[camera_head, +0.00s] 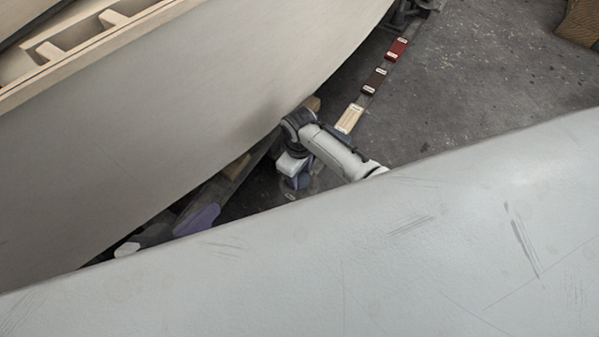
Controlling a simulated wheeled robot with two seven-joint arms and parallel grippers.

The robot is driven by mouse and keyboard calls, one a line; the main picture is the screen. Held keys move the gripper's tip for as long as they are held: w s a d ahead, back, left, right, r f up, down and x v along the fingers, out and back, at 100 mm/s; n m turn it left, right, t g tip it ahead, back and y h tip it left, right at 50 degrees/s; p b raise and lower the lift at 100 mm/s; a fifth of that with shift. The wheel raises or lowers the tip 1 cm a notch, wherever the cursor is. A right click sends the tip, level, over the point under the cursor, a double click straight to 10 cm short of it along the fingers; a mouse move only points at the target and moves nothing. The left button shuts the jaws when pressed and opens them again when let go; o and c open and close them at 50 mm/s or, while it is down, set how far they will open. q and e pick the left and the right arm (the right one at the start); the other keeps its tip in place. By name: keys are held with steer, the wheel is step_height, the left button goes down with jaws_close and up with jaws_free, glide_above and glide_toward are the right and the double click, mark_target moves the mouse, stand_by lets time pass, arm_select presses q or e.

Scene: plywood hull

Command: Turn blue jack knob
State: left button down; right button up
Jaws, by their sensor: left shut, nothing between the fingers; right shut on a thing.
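My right arm reaches in from the right, over the pale foreground edge, and bends down at its dark wrist. My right gripper (294,178) points down beside the hull and is shut on a small blue thing (303,182), which looks like the blue jack knob. The fingers and most of the knob are too small and covered to see clearly. I cannot make out my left gripper in this view; the pale surface may hide it.
The plywood hull (170,130) overhangs the gap on the left. A large scratched pale surface (400,260) fills the foreground. Red (398,48), brown (375,80) and cream (348,118) blocks lie in a row. A purple piece (197,218) lies under the hull.

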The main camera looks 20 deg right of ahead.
steer(key=shift+r+m+p, duration=0.1)
steer(key=shift+m+p, duration=0.3)
steer(key=shift+m, duration=0.2)
steer(key=shift+m+p, duration=0.75)
steer(key=shift+m, duration=0.45)
steer(key=shift+m+p, duration=0.35)
steer(key=shift+m, duration=1.45)
steer(key=shift+m+p, duration=0.45)
steer(key=shift+m, duration=0.45)
steer(key=m, duration=0.3)
steer(key=shift+m, duration=0.4)
steer(key=m, duration=0.3)
steer(key=shift+p, duration=0.35)
arm_select(q)
steer(key=shift+s+a+f+g+y, duration=0.2)
steer(key=shift+a+f+y, duration=0.25)
steer(key=shift+a, duration=0.25)
steer(key=shift+s+a+f+g+y, duration=0.1)
steer(key=shift+s+a+f+y, duration=0.1)
steer(key=shift+a+f+y, duration=0.35)
arm_select(e)
steer(key=shift+m, duration=0.8)
arm_select(q)
steer(key=shift+a+r, duration=0.1)
steer(key=shift+a, duration=0.05)
